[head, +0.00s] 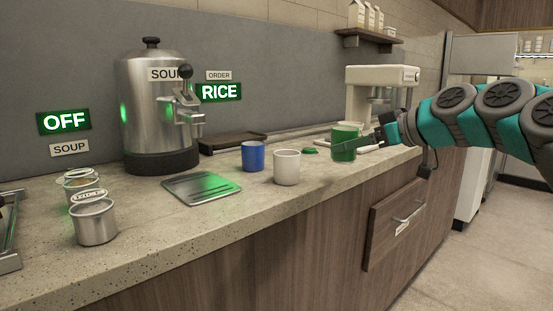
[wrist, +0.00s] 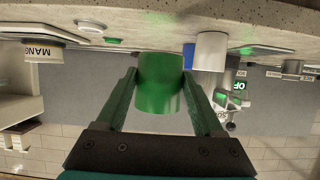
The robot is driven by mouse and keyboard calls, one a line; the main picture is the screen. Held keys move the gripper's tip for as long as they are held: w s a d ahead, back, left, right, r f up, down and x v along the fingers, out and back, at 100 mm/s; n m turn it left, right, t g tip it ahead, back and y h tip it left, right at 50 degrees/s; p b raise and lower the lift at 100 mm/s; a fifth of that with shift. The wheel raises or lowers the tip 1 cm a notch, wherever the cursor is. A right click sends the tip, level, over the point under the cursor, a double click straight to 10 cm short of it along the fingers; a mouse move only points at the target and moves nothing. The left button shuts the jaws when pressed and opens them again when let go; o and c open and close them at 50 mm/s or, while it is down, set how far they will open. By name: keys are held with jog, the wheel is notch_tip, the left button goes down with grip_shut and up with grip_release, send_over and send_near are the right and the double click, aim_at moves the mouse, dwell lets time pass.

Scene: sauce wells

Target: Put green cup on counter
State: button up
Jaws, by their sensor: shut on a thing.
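The green cup (head: 344,142) is upright at the right part of the counter (head: 290,215) in the head view. My gripper (head: 362,144) reaches in from the right and is shut on it. In the wrist view, which is upside down, the green cup (wrist: 160,84) sits between the two fingers of my gripper (wrist: 160,95). The cup is at or just above the counter surface; I cannot tell whether its base touches.
A white cup (head: 286,168) and a blue cup (head: 253,156) stand left of the green cup. A soup urn (head: 155,110), a metal drip plate (head: 200,188), steel pots (head: 94,222) and a cream machine (head: 383,85) are also there. The counter's front strip is clear.

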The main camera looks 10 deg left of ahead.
jog(key=p, duration=0.2)
send_over(304, 167)
jog(key=shift+w+f, duration=0.2)
jog(key=shift+f, duration=2.25)
jog(key=shift+d, duration=0.1)
jog(key=shift+f+b, duration=0.15)
jog(key=shift+b, duration=0.15)
jog(key=o, duration=1.5)
jog(key=shift+c, duration=0.2)
